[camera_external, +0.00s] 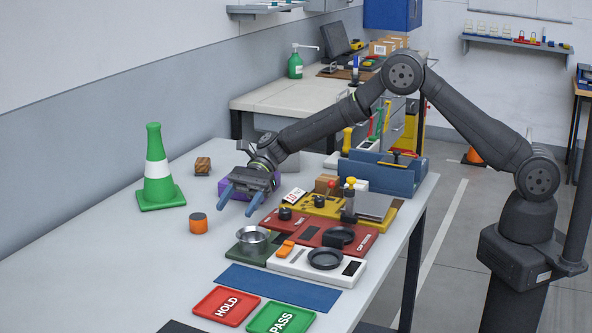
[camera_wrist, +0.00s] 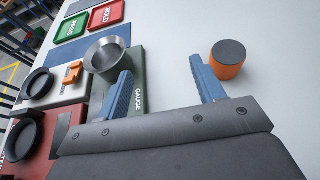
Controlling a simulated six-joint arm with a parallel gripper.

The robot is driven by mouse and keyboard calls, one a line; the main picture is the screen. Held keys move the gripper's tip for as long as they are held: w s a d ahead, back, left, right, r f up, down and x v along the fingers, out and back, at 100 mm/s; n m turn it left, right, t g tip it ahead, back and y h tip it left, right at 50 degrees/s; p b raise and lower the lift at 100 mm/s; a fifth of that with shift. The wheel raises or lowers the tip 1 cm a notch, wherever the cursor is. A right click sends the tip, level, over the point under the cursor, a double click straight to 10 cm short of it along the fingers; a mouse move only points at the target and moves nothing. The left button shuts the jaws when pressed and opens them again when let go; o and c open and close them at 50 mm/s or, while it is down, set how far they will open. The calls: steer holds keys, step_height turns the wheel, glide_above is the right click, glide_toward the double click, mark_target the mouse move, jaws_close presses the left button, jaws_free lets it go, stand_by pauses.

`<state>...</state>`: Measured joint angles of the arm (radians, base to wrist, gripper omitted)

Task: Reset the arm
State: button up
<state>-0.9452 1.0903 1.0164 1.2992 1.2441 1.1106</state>
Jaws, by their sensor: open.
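My gripper (camera_external: 238,203) is over the table, with its two blue fingers spread apart and nothing between them. In the wrist view my gripper (camera_wrist: 166,90) has its left finger over the green gauge plate (camera_wrist: 135,68). A steel cup (camera_wrist: 103,58) stands on that plate; it also shows in the external view (camera_external: 253,240). An orange cylinder with a dark top (camera_external: 198,224) stands on the bare table left of my gripper; in the wrist view this cylinder (camera_wrist: 228,62) is just beyond the right finger. My arm is stretched out from its base at the right.
A red HOLD tray (camera_external: 226,307) and a green PASS tray (camera_external: 280,319) lie at the front. A white scale (camera_external: 318,268), red plate (camera_external: 325,232) and blue holder (camera_external: 385,175) crowd the right side.

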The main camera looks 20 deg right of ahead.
steer(key=shift+s+a+f, duration=0.1)
steer(key=shift+a+f, duration=0.05)
steer(key=shift+f, duration=0.75)
steer(key=shift+s+a+f, duration=0.1)
steer(key=shift+f, duration=0.8)
steer(key=shift+r, duration=0.1)
steer(key=shift+r, duration=0.25)
steer(key=r, duration=0.2)
steer(key=w+d+r, duration=0.1)
steer(key=shift+r, duration=0.3)
steer(key=s+d+r+v, duration=0.1)
steer(key=r+v, duration=0.1)
steer(key=v, duration=0.9)
steer(key=shift+w+a+m+t+y, duration=0.25)
steer(key=shift+a+m+t, duration=0.1)
steer(key=shift+a, duration=0.4)
steer(key=shift+w+a+m+t+y, duration=0.2)
steer(key=shift+a+m+t, duration=0.1)
steer(key=shift+a, duration=0.4)
steer(key=shift+w+a+m+t+y, duration=0.25)
steer(key=shift+a+m+t, duration=0.1)
steer(key=shift+a, duration=0.4)
steer(key=shift+d, duration=0.1)
